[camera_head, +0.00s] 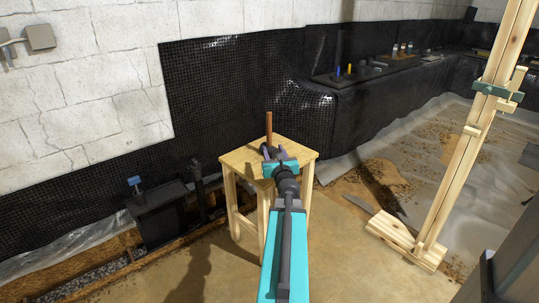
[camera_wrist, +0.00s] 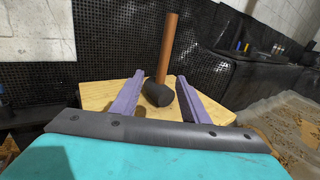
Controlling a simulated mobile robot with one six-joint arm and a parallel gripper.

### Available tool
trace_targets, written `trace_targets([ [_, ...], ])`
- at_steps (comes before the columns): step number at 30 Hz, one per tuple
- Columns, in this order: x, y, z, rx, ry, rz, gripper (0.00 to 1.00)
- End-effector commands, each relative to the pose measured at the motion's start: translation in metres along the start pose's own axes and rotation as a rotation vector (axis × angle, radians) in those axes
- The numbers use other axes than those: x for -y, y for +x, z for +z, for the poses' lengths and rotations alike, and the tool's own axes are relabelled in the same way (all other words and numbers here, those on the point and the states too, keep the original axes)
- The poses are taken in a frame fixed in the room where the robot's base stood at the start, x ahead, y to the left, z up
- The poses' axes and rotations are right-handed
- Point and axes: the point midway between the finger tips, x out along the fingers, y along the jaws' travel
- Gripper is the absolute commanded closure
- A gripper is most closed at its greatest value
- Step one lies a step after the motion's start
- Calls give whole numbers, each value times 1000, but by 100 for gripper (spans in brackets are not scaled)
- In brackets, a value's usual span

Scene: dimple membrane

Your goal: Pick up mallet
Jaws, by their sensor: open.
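The mallet has a brown wooden handle (camera_head: 269,126) and a dark head. It stands on a small wooden stool (camera_head: 236,160) with the head down and the handle pointing up. In the wrist view the dark mallet head (camera_wrist: 159,94) rests on the stool top (camera_wrist: 95,97), and the handle (camera_wrist: 167,48) rises above it, leaning slightly. My gripper (camera_head: 279,154) is open over the stool. In the wrist view its two purple fingers (camera_wrist: 157,92) lie to the left and right of the mallet head. I cannot tell whether either finger touches it. In the head view my gripper partly hides the mallet head.
A wall with black dimple membrane (camera_head: 220,85) stands behind the stool. A dark ledge (camera_head: 370,73) with small items runs along it at right. A wooden post (camera_head: 470,140) stands at right. A dark box (camera_head: 158,212) with a blue-handled item is at left. The floor around the stool is mostly clear.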

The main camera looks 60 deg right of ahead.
Motion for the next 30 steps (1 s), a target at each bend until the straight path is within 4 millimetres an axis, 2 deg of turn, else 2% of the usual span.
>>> trace_targets([
  [3, 10, -1, 2, 7, 27, -19, 59],
  [16, 9, 3, 3, 7, 25, -17, 59],
  [30, 9, 42, 2, 6, 22, -16, 59],
])
